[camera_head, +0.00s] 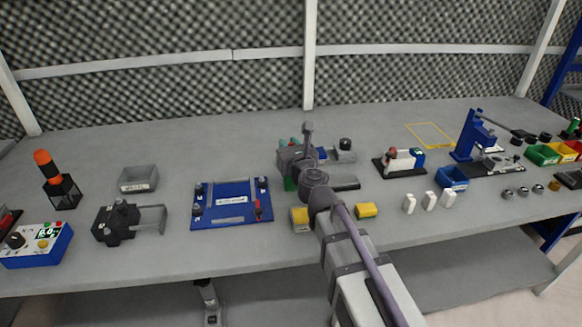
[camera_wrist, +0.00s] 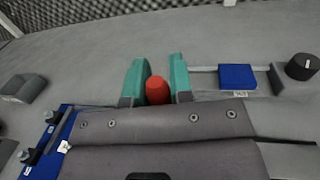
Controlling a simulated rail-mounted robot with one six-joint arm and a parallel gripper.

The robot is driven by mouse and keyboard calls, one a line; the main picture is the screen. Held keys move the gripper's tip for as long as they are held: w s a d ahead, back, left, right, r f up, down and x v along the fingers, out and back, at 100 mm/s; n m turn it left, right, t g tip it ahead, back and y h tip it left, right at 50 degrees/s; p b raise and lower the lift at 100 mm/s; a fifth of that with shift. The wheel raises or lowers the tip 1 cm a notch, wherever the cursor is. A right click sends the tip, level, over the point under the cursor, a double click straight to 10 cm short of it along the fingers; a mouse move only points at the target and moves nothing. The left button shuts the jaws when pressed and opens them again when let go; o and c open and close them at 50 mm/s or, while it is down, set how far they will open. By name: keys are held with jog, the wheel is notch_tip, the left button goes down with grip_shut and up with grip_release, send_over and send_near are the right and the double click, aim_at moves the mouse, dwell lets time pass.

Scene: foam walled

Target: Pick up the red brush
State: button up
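A red rounded piece (camera_wrist: 157,90), which looks like part of the red brush, shows between my fingers in the wrist view. Its lower part is hidden by the grey gripper body. My gripper (camera_wrist: 158,82) has two teal fingers apart, one on each side of the red piece. The red fills most of the gap; whether both fingers touch it I cannot tell. In the head view my gripper (camera_head: 290,164) is low over the middle of the table, right of the blue plate.
Yellow blocks (camera_head: 366,210) and white blocks (camera_head: 429,201) stand at the front. A blue press (camera_head: 468,136) stands right. The table (camera_head: 240,153) is clear behind the plate.

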grip_shut()
